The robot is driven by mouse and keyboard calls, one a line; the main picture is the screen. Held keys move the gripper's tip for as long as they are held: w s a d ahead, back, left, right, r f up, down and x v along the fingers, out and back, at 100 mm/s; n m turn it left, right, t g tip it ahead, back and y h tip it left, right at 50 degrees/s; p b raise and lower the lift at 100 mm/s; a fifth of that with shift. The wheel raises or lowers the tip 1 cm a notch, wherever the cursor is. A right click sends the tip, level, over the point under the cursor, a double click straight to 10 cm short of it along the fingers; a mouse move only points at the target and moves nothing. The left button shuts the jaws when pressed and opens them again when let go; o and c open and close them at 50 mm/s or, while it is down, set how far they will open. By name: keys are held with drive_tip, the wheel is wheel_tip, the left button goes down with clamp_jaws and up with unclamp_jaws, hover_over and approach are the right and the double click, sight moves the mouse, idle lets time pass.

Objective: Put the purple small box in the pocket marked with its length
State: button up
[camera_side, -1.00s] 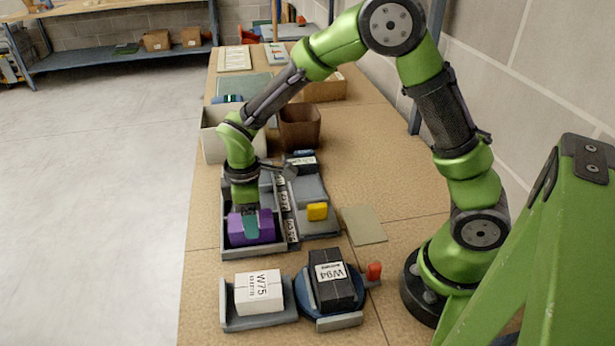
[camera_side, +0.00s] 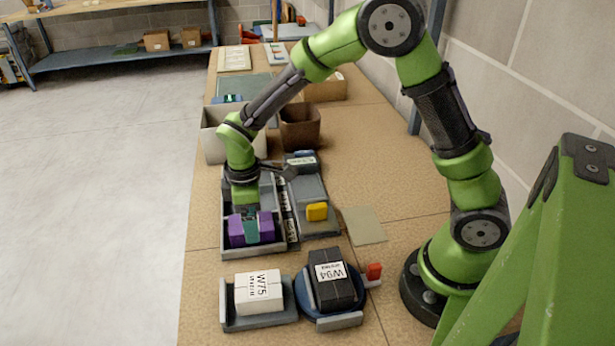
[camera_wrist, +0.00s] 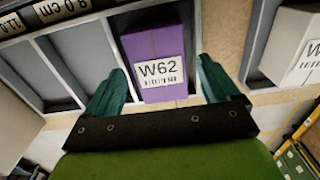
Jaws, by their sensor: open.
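The purple small box (camera_side: 251,229) sits in the near pocket of a grey divided tray (camera_side: 253,252). In the wrist view the purple box (camera_wrist: 153,58) carries a white label reading W62. My gripper (camera_side: 251,224) is over the box; in the wrist view its two teal fingers (camera_wrist: 158,85) stand apart, one on each side of the box's near end. Whether they touch it I cannot tell. Length labels lie along the tray's edge; one in the wrist view (camera_wrist: 60,8) reads about 8.0 cm. Other pockets (camera_wrist: 65,65) in the wrist view look empty.
A white box marked W75 (camera_side: 258,292) sits on a grey stand. A black box marked W94 (camera_side: 334,285) sits on a blue round stand with a red knob (camera_side: 374,271). A yellow block (camera_side: 317,211) lies right of the tray. Bins (camera_side: 300,130) stand behind.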

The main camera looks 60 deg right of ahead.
wheel_tip(320, 180, up, 12)
drive_tip(key=f, duration=0.1)
drive_tip(key=s+d+r+m+t+y, duration=0.1)
drive_tip(key=s+d+r+m+t, duration=0.2)
drive_tip(key=s+m, duration=0.3)
drive_tip(key=s+d+r+m+t+y, duration=0.1)
drive_tip(key=s+d+r+m+t, duration=0.2)
drive_tip(key=s+r+m, duration=0.3)
drive_tip(key=shift+s+m+t, duration=0.5)
drive_tip(key=shift+s+t, duration=0.1)
drive_tip(key=shift+s, duration=1.35)
drive_tip(key=shift+d+r, duration=0.1)
drive_tip(key=shift+r, duration=0.05)
